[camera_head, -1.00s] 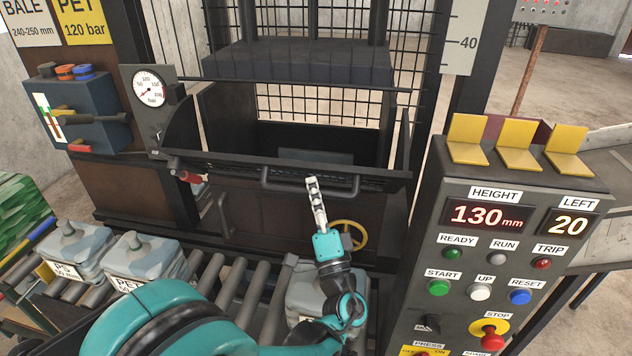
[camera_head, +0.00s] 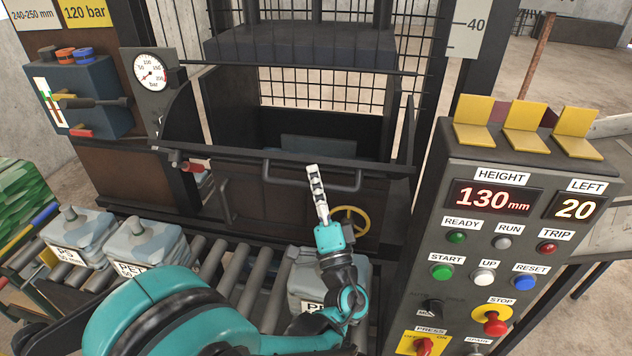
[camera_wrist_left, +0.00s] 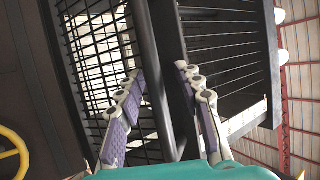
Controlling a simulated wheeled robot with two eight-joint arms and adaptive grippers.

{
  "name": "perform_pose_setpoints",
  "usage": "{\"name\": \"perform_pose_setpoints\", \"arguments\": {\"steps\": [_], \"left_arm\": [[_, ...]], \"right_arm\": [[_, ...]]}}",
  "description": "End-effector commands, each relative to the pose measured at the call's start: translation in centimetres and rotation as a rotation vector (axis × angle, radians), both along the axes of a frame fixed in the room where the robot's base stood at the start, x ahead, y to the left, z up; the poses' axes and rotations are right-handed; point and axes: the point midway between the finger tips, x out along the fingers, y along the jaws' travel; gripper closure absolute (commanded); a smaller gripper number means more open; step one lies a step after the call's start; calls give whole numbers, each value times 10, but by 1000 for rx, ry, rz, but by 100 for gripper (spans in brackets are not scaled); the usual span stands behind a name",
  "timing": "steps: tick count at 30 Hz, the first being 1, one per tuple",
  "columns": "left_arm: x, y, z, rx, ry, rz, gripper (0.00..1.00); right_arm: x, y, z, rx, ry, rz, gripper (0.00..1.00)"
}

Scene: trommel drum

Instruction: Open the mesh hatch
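The mesh hatch is at the front of the dark press opening. In the head view I see its dark top rail (camera_head: 225,153) and the bar handle (camera_head: 345,187) below it; its mesh is hard to make out there. My left gripper (camera_head: 312,170) reaches up from below and overlaps the middle of the handle. In the left wrist view, the fingers of my left gripper (camera_wrist_left: 160,72) stand apart on either side of a dark bar (camera_wrist_left: 157,100), with a gap beside the left finger. Black mesh shows behind. My right gripper is not in view.
A control panel (camera_head: 468,225) with buttons stands close on the right. A yellow handwheel (camera_head: 350,220) sits below the hatch. Roller conveyor (camera_head: 250,285) with grey containers (camera_head: 150,255) runs in front. A pressure gauge (camera_head: 150,70) and lever box (camera_head: 75,95) are at left.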

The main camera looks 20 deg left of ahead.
Motion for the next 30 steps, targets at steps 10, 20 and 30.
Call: {"name": "perform_pose_setpoints", "arguments": {"steps": [10, 20, 30], "left_arm": [[-22, -22, -18, 0, 0, -6, 64], [-49, -42, -36, 1, 0, -1, 64], [-50, -43, -37, 0, 0, 0, 64]], "right_arm": [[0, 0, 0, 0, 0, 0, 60], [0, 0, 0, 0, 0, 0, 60], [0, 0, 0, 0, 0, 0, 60]]}}
